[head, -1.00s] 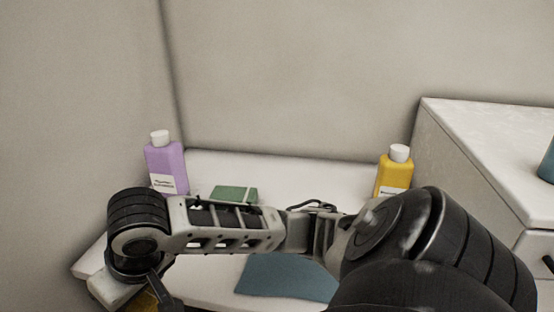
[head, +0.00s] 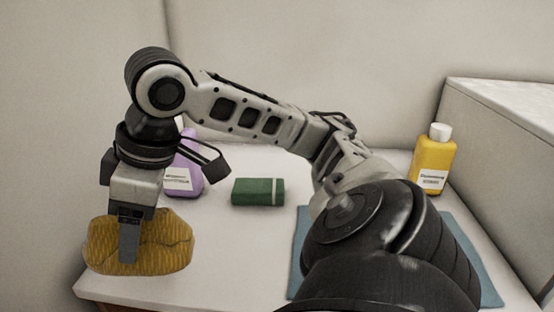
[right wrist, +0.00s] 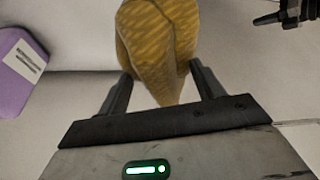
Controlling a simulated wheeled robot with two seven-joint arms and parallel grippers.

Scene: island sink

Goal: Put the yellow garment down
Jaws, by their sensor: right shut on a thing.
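The yellow garment (head: 175,240) is a bunched, ribbed mustard-yellow bundle at the left of the head view. My right gripper (head: 128,250) points down and is shut on it. The right wrist view also shows the garment (right wrist: 155,45) between the two fingers. In the head view the bundle overlaps the left front corner of the white tabletop (head: 240,245). I cannot tell whether it touches the surface or hangs above it. My left gripper cannot be made out in the head view.
A purple bottle (head: 188,178) stands partly hidden behind my right gripper. A green box with a white stripe (head: 258,191) lies mid-table. A blue cloth (head: 300,270) lies under my right arm. A yellow bottle (head: 433,160) stands at the back right. The front middle tabletop is clear.

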